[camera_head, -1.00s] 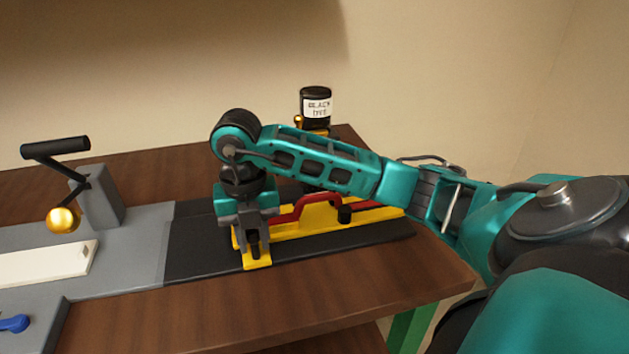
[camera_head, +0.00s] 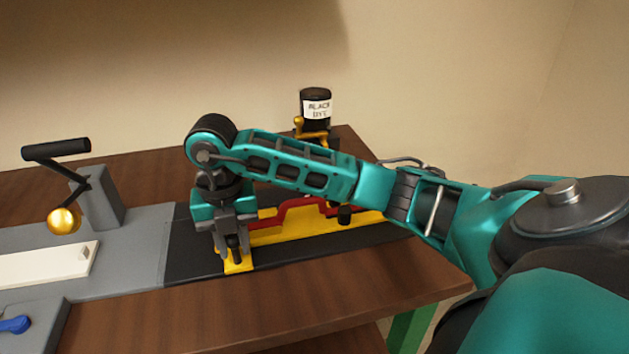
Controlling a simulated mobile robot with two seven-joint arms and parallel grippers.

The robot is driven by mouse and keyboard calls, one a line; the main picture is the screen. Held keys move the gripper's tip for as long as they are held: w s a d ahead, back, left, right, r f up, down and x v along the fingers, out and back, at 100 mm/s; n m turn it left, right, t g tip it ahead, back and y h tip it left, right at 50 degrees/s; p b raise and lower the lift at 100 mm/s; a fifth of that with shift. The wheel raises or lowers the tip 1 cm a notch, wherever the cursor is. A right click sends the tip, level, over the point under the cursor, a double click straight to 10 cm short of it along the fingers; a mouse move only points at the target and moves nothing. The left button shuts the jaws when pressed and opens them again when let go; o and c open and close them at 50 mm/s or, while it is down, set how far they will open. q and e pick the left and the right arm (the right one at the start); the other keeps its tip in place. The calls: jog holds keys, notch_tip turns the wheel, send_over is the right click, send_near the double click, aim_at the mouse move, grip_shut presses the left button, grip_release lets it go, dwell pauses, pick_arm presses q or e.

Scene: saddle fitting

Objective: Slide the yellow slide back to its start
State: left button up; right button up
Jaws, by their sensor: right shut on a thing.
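The yellow slide (camera_head: 298,233) lies on a black base plate (camera_head: 375,238) at the right of the bench, with a red bent bar on it and a small black knob toward its right. My right gripper (camera_head: 236,250) points down at the slide's left end and is shut on a part there; its jaws hide most of what they hold. A yellow foot of the slide (camera_head: 238,265) shows just below the jaws. My left gripper is not in view.
A black dye bottle (camera_head: 316,108) stands in a yellow holder behind my right arm. A grey fixture (camera_head: 101,205) with a black handle and gold ball stands at the left, near a cream strip (camera_head: 45,264) and a blue lever (camera_head: 15,325). The bench's front strip is clear.

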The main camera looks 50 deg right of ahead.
jog(key=shift+w+a, duration=0.55)
jog(key=shift+a, duration=0.35)
jog(key=shift+w+a, duration=0.5)
jog(key=shift+a, duration=0.35)
jog(key=shift+w+a, duration=0.55)
jog(key=shift+a, duration=0.35)
jog(key=shift+w+a, duration=0.5)
jog(key=shift+a, duration=0.3)
jog(key=shift+w+a, duration=0.45)
jog(key=shift+a, duration=0.35)
jog(key=shift+w+a+b, duration=0.3)
jog(key=shift+a, duration=0.3)
jog(key=shift+o, duration=0.2)
jog(key=shift+o, duration=0.4)
jog(key=shift+w+a+r, duration=0.1)
jog(key=shift+a, duration=0.05)
jog(key=o, duration=0.4)
jog(key=shift+o, duration=1.3)
jog(key=shift+w+a, duration=0.1)
